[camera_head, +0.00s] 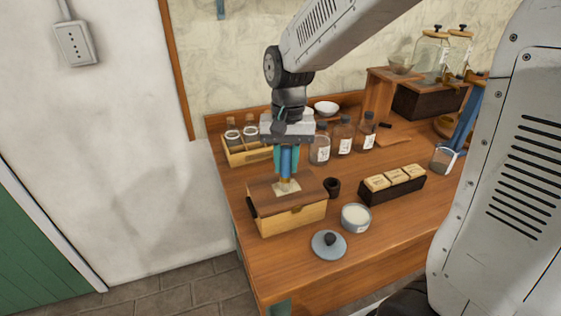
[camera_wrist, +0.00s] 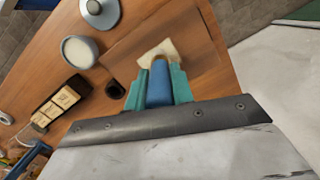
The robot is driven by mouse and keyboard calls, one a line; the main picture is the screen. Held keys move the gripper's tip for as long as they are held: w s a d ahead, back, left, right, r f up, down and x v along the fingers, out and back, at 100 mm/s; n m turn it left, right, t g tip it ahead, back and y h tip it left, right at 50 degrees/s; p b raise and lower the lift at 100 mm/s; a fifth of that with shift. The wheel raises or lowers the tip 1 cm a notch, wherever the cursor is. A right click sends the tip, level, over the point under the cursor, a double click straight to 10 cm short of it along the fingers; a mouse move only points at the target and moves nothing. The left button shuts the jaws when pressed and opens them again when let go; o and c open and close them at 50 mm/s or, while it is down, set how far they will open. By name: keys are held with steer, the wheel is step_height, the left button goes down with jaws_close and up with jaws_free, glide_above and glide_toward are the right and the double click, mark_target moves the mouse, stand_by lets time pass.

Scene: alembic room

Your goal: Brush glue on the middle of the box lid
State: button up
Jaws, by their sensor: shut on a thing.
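My gripper (camera_head: 287,160) points straight down over the wooden box (camera_head: 292,220). Its teal fingers are shut on a blue-handled brush (camera_wrist: 159,82), which also shows between the fingers in the head view. The box's darker brown lid (camera_head: 262,195) is closed. A pale cream patch (camera_head: 287,188) lies on the middle of the lid, right under the brush. The brush tip appears at or just above this patch; contact cannot be told. A grey-blue pot (camera_head: 355,224) with white contents stands open to the right of the box. Its knobbed cover (camera_head: 329,245) lies in front.
A small dark cup (camera_head: 332,187) stands close to the box's right. A dark rack of pale blocks (camera_head: 392,186) is farther right. The table's left edge is near the box.

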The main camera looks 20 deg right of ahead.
steer(key=shift+d, duration=1.5)
steer(key=shift+a, duration=2.45)
steer(key=shift+w, duration=0.8)
steer(key=shift+r, duration=0.1)
step_height(320, 180, up, 6)
steer(key=shift+f, duration=0.1)
steer(key=shift+d, duration=0.15)
